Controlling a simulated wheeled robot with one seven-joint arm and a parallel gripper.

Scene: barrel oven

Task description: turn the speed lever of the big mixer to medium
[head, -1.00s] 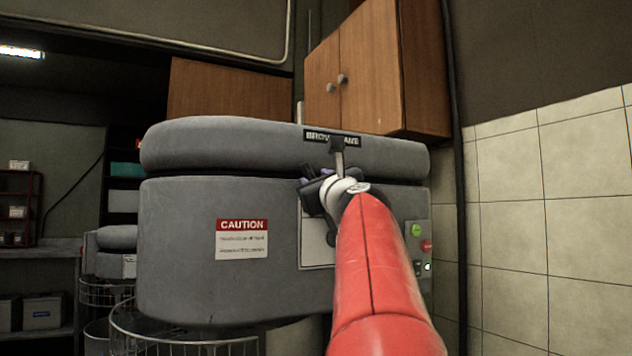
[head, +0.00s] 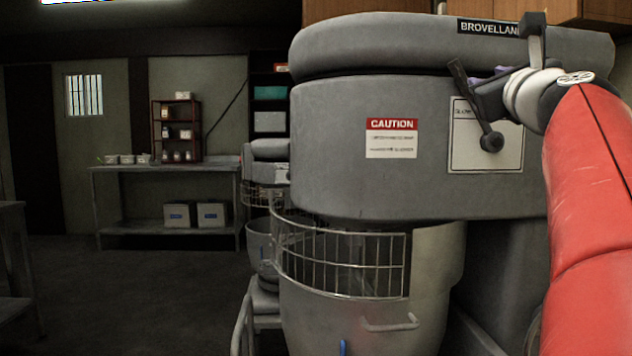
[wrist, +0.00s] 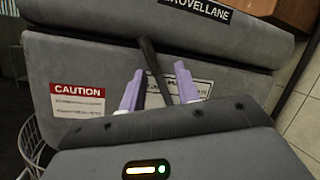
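The big mixer (head: 340,130) is a large grey machine with a red and white caution label. Its speed lever (head: 470,95) is a black bar on a pale plate (head: 508,150), tilted up and to the left from a round pivot. My gripper (head: 499,72) is at the plate, just right of the lever's upper part. In the wrist view, the two lavender fingers (wrist: 159,68) stand apart, and the lever (wrist: 152,68) passes between them. I cannot tell whether either finger touches it. The plate's markings are mostly hidden or too small to read.
A wire guard (head: 340,262) and a steel bowl (head: 375,315) sit below the mixer head. A smaller mixer (head: 266,165) stands behind. A shelf table (head: 165,168) with boxes is at the far left. The floor (head: 150,280) at left is open.

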